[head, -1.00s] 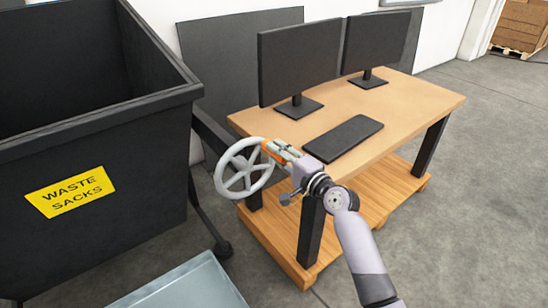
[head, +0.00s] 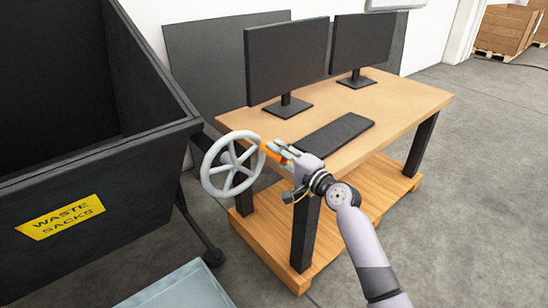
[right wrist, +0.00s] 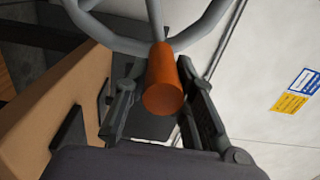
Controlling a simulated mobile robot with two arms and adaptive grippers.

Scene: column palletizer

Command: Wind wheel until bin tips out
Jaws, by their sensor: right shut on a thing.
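The grey spoked wheel (head: 231,168) stands upright between the bin and the desk. Its orange handle (head: 268,152) is on the right side of the rim, and it fills the middle of the right wrist view (right wrist: 163,82). My right gripper (head: 276,151) is shut on this handle, with one finger on each side in the right wrist view (right wrist: 163,95). The black bin (head: 120,190) with a yellow WASTE SACKS label (head: 60,217) is at the left, tilted with its front lip low. The bin floor is out of view. My left gripper is not in view.
A wooden desk (head: 400,115) with two monitors (head: 287,58) and a black keyboard (head: 334,138) stands right of the wheel. A pale blue-grey container (head: 180,287) is on the floor below the bin. Wooden crates (head: 505,30) stand far right. The floor at right is clear.

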